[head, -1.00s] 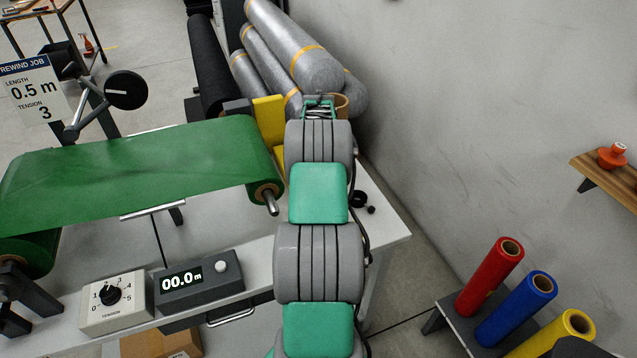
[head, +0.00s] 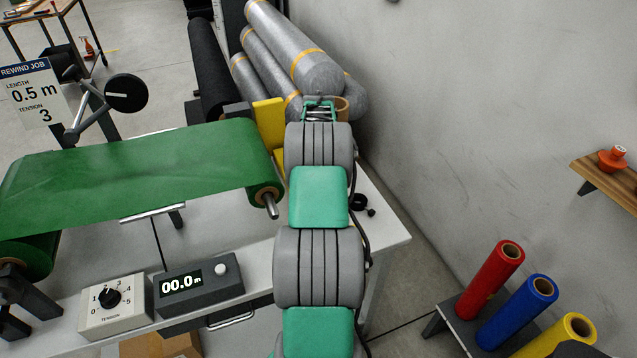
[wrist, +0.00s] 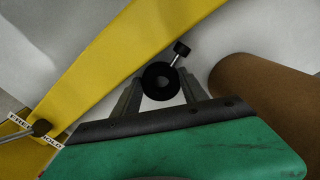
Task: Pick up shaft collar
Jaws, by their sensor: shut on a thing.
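The shaft collar (wrist: 160,82) is a black ring with a round hole and a small black thumb screw sticking out to the upper right. In the wrist view my gripper (wrist: 161,90) is shut on it, with one grey finger on each side of the ring. In the head view my arm hides the gripper. A black ring-shaped piece with a knob (head: 359,202) shows just right of my arm, over the grey-white table; I cannot tell whether it is the same collar.
A yellow plate (wrist: 95,65) runs close along the left, and a brown cardboard tube (wrist: 265,95) lies close on the right. The green web roll (head: 140,170) is left of my arm. A tension dial box (head: 115,306) and length counter (head: 198,290) stand at the table's front.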

